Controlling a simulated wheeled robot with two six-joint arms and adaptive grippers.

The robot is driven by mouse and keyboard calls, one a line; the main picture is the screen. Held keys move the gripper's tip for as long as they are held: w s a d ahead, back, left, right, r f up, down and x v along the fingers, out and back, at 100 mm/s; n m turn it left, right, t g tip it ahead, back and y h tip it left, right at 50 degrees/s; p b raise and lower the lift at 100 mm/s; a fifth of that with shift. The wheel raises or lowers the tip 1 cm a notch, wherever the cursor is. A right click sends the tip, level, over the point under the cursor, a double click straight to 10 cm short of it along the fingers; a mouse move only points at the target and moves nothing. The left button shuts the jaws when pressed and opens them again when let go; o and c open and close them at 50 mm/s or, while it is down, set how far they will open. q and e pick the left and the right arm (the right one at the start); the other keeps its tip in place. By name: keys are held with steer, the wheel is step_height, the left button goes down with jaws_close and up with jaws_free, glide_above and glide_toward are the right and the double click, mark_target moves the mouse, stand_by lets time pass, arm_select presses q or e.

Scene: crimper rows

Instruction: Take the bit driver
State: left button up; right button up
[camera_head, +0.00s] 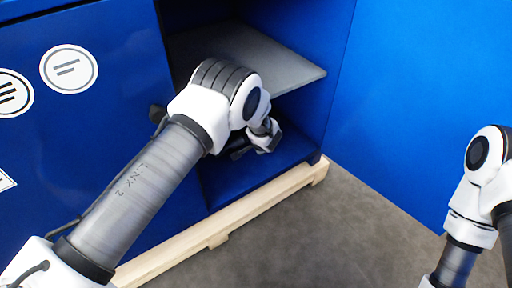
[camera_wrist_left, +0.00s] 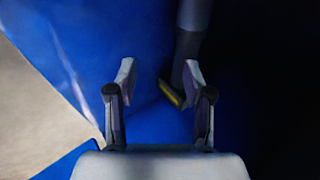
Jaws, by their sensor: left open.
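My left arm reaches into the lower compartment of a blue cabinet in the head view, where its wrist largely hides the left gripper (camera_head: 264,138). In the left wrist view the left gripper (camera_wrist_left: 160,74) is open, with nothing between its fingertips. A dark, rod-like thing with a yellow end (camera_wrist_left: 190,42) shows just beyond the right finger, which partly overlaps it. It may be the bit driver, but the dark picture does not make this certain. I cannot make out a bit driver in the head view. My right gripper is out of view.
A grey shelf (camera_head: 262,58) lies above my left gripper. The blue cabinet floor (camera_head: 232,186) ends at a pale wooden base rail (camera_head: 245,212). A blue panel (camera_head: 425,85) stands at the right. Grey floor (camera_head: 330,235) in front is clear.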

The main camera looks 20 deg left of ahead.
arm_select(q)
steer(key=w+t+b, duration=0.1)
steer(key=w, duration=0.2)
steer(key=w+t+b, duration=0.1)
steer(key=w, duration=0.2)
steer(key=shift+w+a+r+y, duration=0.1)
steer(key=shift+w+y, duration=0.15)
steer(key=shift+y, duration=0.05)
steer(key=b+x, duration=0.4)
steer(key=x, duration=0.2)
steer(key=shift+s, duration=0.1)
jaws_close()
steer(key=shift+r, duration=0.15)
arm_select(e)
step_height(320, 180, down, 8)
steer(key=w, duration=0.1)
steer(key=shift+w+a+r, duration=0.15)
